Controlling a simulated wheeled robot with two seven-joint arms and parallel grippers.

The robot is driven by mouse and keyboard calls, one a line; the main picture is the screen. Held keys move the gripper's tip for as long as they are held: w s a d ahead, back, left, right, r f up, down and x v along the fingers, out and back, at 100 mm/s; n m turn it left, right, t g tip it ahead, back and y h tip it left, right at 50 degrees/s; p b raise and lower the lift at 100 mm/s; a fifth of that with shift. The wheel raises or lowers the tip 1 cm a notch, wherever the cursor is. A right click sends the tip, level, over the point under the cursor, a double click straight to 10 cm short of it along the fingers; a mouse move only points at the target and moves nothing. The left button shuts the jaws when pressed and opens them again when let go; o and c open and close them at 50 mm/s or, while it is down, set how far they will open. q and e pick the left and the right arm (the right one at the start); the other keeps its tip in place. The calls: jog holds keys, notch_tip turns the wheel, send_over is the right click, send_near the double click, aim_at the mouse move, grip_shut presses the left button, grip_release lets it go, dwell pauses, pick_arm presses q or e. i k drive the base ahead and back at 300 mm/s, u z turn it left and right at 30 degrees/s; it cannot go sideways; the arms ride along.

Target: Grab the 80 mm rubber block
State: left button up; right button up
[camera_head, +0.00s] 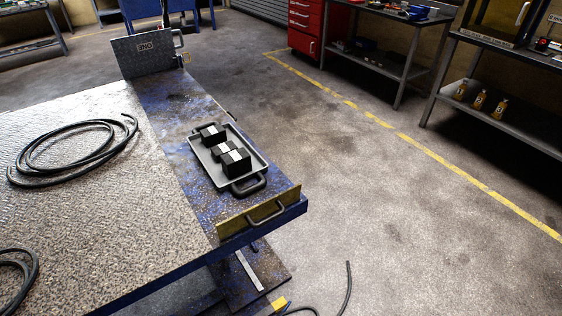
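A grey tray (252,148) lies on the blue platform edge near the middle of the head view. It holds black blocks with white labels: one at the far end (211,137), a lower one in the middle (221,151) and a taller one at the near end (237,166). The labels are too small to read, so I cannot tell which block is 80 mm. Neither of my grippers is in view.
The tray sits on a blue, worn platform (190,165) with a yellow handled plate (258,212) at its near end. A coiled black hose (75,175) lies on the textured deck at left. A metal plate (147,52) stands behind. Open floor lies to the right.

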aim_at(235, 163)
jog(key=z, duration=1.25)
jog(key=i, duration=2.15)
jog(key=u, duration=3.15)
